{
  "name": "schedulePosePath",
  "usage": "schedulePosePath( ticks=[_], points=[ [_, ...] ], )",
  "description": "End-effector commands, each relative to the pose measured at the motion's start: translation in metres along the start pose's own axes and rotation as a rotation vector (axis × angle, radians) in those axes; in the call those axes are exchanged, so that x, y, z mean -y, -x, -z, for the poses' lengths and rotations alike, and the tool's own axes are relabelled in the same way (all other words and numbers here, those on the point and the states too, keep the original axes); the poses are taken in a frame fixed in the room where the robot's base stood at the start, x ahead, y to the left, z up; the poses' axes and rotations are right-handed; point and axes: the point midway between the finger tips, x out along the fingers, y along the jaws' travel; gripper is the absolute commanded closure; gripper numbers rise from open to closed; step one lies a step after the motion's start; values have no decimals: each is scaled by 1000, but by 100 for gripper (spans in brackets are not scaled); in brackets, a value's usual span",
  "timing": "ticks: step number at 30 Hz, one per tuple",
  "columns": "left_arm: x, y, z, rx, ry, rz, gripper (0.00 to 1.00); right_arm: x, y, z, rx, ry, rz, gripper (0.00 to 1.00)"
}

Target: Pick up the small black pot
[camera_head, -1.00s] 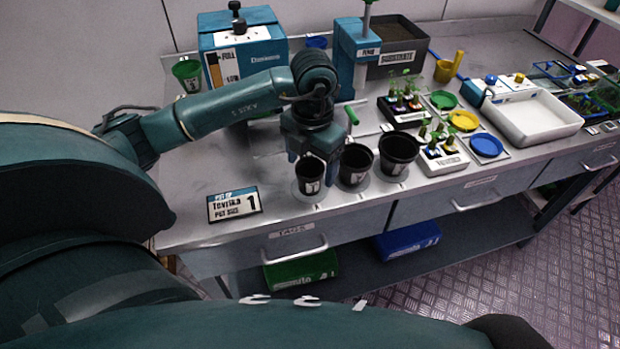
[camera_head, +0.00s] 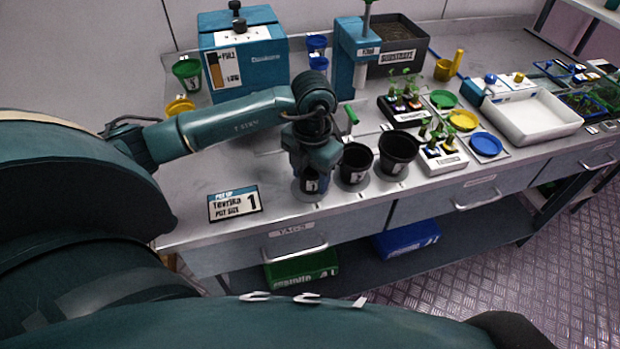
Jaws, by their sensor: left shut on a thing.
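The small black pot (camera_head: 310,184) stands near the front edge of the steel bench, leftmost in a row of black pots. My left gripper (camera_head: 316,172) is directly above it, pointing down, shut on the pot's upper part. The gripper hides most of the pot's rim; its lower front with a white label still shows. The pot appears to be still at bench level. My right gripper is not in view.
A medium black pot (camera_head: 355,165) and a larger black pot (camera_head: 398,152) stand close on the right. A "Tevrika 1" sign (camera_head: 235,203) lies to the left on the bench (camera_head: 190,222). A seedling tray (camera_head: 443,158) is farther right. The bench's front edge is near.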

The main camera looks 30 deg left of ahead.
Motion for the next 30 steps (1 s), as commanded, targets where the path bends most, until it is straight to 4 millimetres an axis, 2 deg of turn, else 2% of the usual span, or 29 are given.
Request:
schedulePosePath(
  ticks=[3,11,14,24,28,30],
  points=[
    [0,0,0,0,0,0,70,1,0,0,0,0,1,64],
    [0,4,-1,2,0,1,71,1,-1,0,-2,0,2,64],
    [0,17,-2,6,0,0,71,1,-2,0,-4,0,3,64],
    [-2,82,-1,5,-1,0,71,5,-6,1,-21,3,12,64],
    [-1,96,0,3,-50,0,71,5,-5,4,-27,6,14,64],
    [1,98,0,4,-137,2,71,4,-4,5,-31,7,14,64]
  ],
)
